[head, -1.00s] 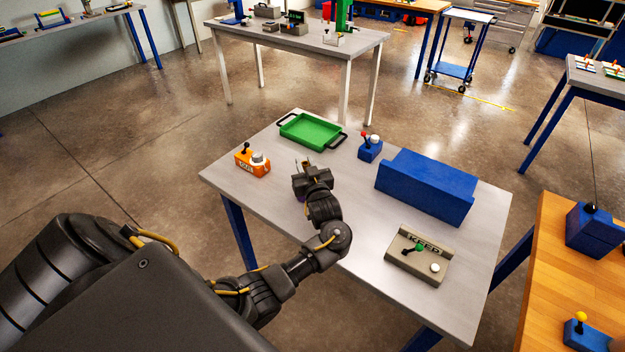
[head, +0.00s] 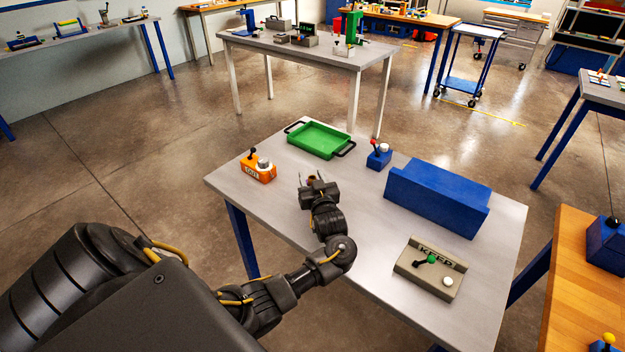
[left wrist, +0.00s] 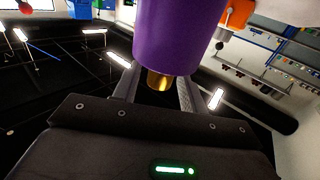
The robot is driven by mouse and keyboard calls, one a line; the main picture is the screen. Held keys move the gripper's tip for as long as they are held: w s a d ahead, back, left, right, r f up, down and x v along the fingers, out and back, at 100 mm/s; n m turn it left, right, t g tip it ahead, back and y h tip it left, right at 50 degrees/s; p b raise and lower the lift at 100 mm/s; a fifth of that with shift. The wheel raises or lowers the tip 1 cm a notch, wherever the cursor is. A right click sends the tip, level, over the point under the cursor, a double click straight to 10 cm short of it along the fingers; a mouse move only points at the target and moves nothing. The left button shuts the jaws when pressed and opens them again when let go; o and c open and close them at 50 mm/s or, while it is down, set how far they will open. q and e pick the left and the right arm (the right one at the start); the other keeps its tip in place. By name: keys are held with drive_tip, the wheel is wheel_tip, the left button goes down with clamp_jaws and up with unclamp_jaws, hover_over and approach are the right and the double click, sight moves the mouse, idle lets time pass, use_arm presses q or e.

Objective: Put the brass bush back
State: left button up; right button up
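My left gripper (head: 313,179) is over the grey table (head: 375,220), with its fingers pointing away from me. In the left wrist view, which looks upside down, a purple cylinder (left wrist: 178,35) fills the upper middle and hides the fingertips. The brass bush (left wrist: 159,80) is a short golden stub at the end of the purple cylinder. It sits between the two fingers, with a gap showing on both sides. The fingers look open around it. In the head view the bush is only a tiny brownish spot between the fingers. My right gripper is out of view.
An orange block (head: 258,174) with a lever and white knob stands left of my gripper. A green tray (head: 318,154) and a small blue lever block (head: 379,160) are behind. A long blue box (head: 437,200) and a grey KEEP block (head: 430,283) are on the right.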

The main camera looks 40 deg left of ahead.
use_arm(q)
drive_tip(key=shift+f, duration=0.1)
drive_tip(key=shift+f, duration=0.1)
drive_tip(key=shift+d+f+b, duration=0.15)
drive_tip(key=shift+d+b, duration=0.05)
drive_tip(key=shift+b, duration=0.25)
drive_tip(key=b+v, duration=0.2)
drive_tip(key=v, duration=0.7)
drive_tip(key=shift+r, duration=0.2)
drive_tip(key=shift+o, duration=0.2)
drive_tip(key=shift+s+d, duration=0.5)
drive_tip(key=shift+d, duration=0.05)
